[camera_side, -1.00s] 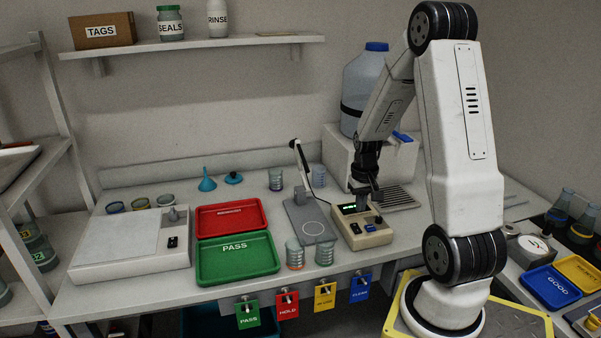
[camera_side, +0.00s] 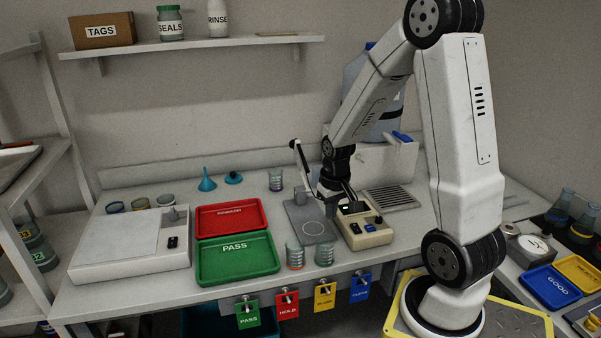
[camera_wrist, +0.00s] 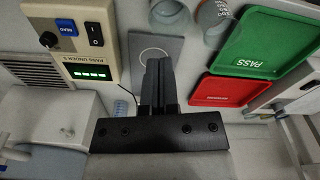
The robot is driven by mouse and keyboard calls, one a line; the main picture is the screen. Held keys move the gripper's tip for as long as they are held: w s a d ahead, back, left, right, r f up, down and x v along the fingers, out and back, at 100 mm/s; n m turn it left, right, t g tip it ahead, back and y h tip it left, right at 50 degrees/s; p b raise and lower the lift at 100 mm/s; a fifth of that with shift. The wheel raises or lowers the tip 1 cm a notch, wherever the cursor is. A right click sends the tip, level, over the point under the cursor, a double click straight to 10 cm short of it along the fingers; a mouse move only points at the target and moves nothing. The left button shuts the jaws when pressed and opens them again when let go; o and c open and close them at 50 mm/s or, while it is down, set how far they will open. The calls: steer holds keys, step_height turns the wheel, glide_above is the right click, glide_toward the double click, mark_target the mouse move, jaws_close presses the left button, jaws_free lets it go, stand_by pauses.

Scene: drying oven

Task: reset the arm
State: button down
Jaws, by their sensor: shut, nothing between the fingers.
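My gripper (camera_side: 342,203) is shut and empty. In the side view it hangs from my arm, beside the small beige meter box (camera_side: 364,229) and behind the grey plate with a white circle (camera_side: 312,224). In the wrist view its dark fingers (camera_wrist: 158,64) lie together, pointing toward the grey plate (camera_wrist: 155,48). The meter box (camera_wrist: 80,45) is to their left there, with a lit green display. My arm is bent over the bench from the right.
A green PASS tray (camera_side: 237,261) and a red tray (camera_side: 231,215) lie left of the plate. Two beakers (camera_side: 295,256) (camera_side: 325,253) stand at the front edge. A lever stand (camera_side: 300,165) rises near my gripper. A large jug (camera_side: 385,110) stands behind my arm.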

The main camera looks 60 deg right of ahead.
steer(key=a+r+n+t, duration=0.2)
steer(key=a+n, duration=0.4)
steer(key=a, duration=1.2)
steer(key=shift+s+a, duration=0.25)
steer(key=shift+a, duration=0.15)
